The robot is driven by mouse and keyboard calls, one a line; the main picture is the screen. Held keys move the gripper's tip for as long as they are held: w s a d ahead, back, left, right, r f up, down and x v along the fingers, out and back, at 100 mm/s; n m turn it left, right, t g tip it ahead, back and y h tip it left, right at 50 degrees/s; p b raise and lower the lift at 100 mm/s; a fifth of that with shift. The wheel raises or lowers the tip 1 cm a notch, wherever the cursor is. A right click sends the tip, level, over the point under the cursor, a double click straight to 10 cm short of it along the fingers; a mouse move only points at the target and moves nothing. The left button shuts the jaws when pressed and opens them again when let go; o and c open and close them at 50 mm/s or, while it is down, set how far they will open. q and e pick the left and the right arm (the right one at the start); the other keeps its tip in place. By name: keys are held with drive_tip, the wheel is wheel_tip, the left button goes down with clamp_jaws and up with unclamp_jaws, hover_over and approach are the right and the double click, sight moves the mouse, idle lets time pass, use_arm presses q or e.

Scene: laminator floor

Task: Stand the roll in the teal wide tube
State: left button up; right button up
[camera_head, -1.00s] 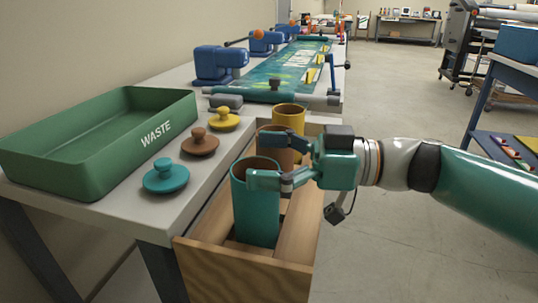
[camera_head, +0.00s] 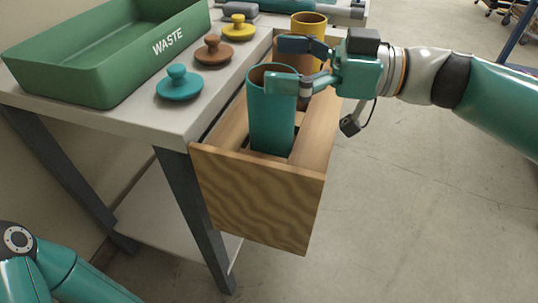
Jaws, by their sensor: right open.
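The teal wide tube (camera_head: 271,122) stands upright in the open wooden drawer, nearest the drawer front. Its open top faces up, and its inside looks brownish; I cannot tell whether anything is in it. My right gripper (camera_head: 285,64) is open at the tube's top. Its near finger overlaps the right side of the rim, and its far finger is beyond, in front of the brown tube. I cannot tell whether it touches the teal tube. I cannot make out a separate roll. Only links of my left arm show at the lower left; its gripper is out of view.
A brown tube (camera_head: 301,62), partly hidden by my gripper, and a yellow tube (camera_head: 309,23) stand farther back in the drawer (camera_head: 258,192). Teal (camera_head: 179,84), brown (camera_head: 214,51) and yellow (camera_head: 238,29) knobbed lids lie on the bench beside a green WASTE tray (camera_head: 105,68).

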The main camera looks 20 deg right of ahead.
drive_tip(key=shift+b+v, duration=0.75)
drive_tip(key=shift+v, duration=0.45)
drive_tip(key=shift+b+v, duration=0.55)
drive_tip(key=shift+v, duration=0.75)
